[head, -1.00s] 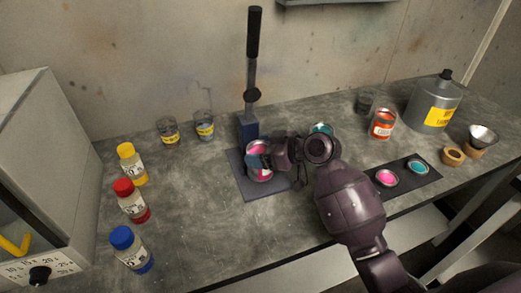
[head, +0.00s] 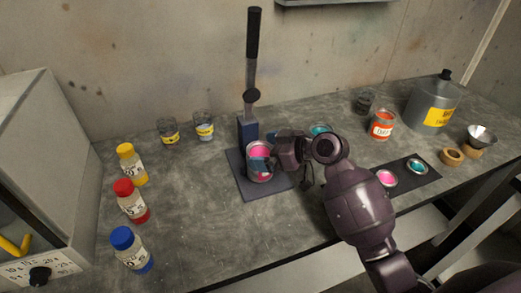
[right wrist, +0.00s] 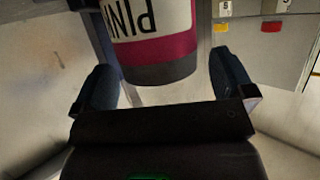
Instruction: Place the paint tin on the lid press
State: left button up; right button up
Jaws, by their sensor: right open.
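The pink paint tin (head: 259,150) stands upright on the dark base plate of the lid press (head: 262,191), in front of its blue column. Its open top shows pink paint. My right gripper (head: 264,164) is at the tin from the right, partly covering its side. In the right wrist view the tin (right wrist: 158,45), with its "PINK" label and magenta band, lies between and just beyond the fingers (right wrist: 163,88). These are spread apart, with gaps beside the tin. My left gripper is not in view.
Glass jars (head: 204,126) stand left of the press, and yellow, red and blue bottles (head: 131,203) farther left. A teal tin (head: 320,129) is behind my right arm. An orange tin (head: 381,125), a solvent can (head: 432,104) and a dark mat with lids (head: 432,180) are right.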

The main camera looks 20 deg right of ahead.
jog(key=v, duration=1)
jog(key=shift+s+d, duration=0.1)
